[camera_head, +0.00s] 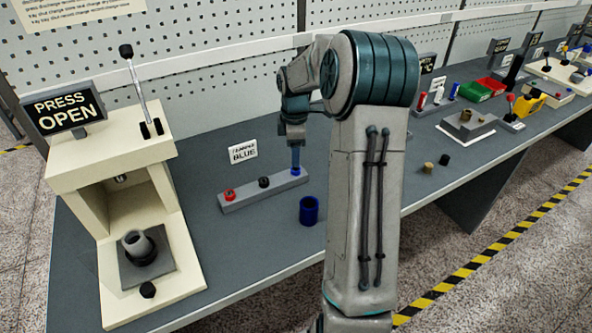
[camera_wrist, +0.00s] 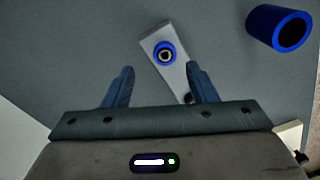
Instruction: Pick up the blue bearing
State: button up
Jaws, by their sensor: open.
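The blue bearing (camera_head: 295,171) sits at the right end of a grey holder block (camera_head: 262,193). In the wrist view it is a small blue ring (camera_wrist: 164,53) with a dark and light centre, on the far end of the grey block (camera_wrist: 150,38). My gripper (camera_head: 296,160) is above that end of the block in the head view. In the wrist view my gripper (camera_wrist: 160,73) is open, its two blue fingers apart, with the ring between and slightly beyond the fingertips. Nothing is held.
A larger blue hollow cylinder (camera_head: 309,211) stands on the bench right of the block. A red piece (camera_head: 229,194) and a black piece (camera_head: 264,182) sit on the block. The press (camera_head: 118,180) stands left; a BLUE sign (camera_head: 243,152) stands behind.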

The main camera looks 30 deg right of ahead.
aim_at(296, 171)
jog(key=f, duration=0.4)
jog(key=shift+s+f+p, duration=0.3)
jog(key=shift+f, duration=0.1)
jog(key=c, duration=1.1)
jog(key=shift+o, duration=0.2)
jog(key=shift+r, duration=0.1)
